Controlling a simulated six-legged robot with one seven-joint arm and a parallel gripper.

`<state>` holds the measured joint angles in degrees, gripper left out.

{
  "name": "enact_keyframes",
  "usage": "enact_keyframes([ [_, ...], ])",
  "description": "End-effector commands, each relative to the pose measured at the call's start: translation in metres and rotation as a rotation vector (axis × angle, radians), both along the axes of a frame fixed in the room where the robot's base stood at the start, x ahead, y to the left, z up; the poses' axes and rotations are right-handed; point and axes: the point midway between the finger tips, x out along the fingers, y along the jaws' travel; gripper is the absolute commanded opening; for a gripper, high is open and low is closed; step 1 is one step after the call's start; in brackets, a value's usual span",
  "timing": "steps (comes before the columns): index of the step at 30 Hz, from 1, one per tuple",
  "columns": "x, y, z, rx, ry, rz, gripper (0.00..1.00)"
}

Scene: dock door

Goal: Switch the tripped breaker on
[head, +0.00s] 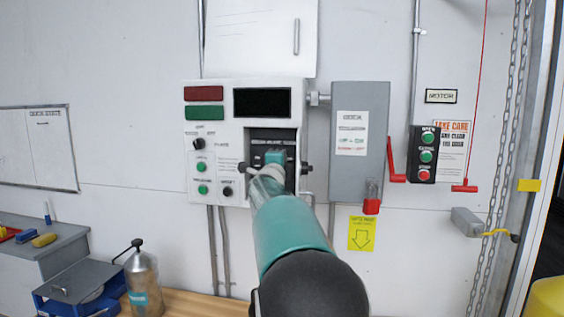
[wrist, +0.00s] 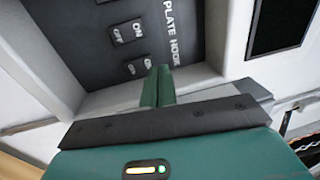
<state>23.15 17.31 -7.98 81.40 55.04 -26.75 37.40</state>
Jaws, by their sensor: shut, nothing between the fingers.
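The control box (head: 218,150) is on the wall in the head view, with a dark recessed breaker panel (head: 272,134) at its lower right. My gripper (head: 275,158) is in front of this recess and hides much of it. In the wrist view the dark panel (wrist: 75,45) carries black breakers marked ON and OFF. One breaker (wrist: 127,32) shows whole; another (wrist: 137,68) lies just left of my fingertips and is partly cut off by the recess edge or fingers. I cannot tell which is tripped. My green fingers (wrist: 157,82) are shut together and empty, close to the panel; contact cannot be told.
A grey switch box (head: 360,170) with a red lever and red padlock (head: 372,200) stands right of the control box. A push-button station (head: 424,155) is further right. A metal bottle (head: 143,280) stands on the bench at lower left.

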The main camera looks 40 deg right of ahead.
Motion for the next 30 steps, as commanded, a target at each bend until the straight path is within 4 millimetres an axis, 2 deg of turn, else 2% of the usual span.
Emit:
enact_keyframes([
  [9, -0.034, 0.045, 0.011, -0.002, -0.004, 0.004, 0.0],
  [15, -0.05, 0.066, 0.014, -0.001, -0.004, 0.003, 0.0],
  [30, -0.055, 0.072, 0.014, -0.001, -0.002, 0.001, 0.0],
])
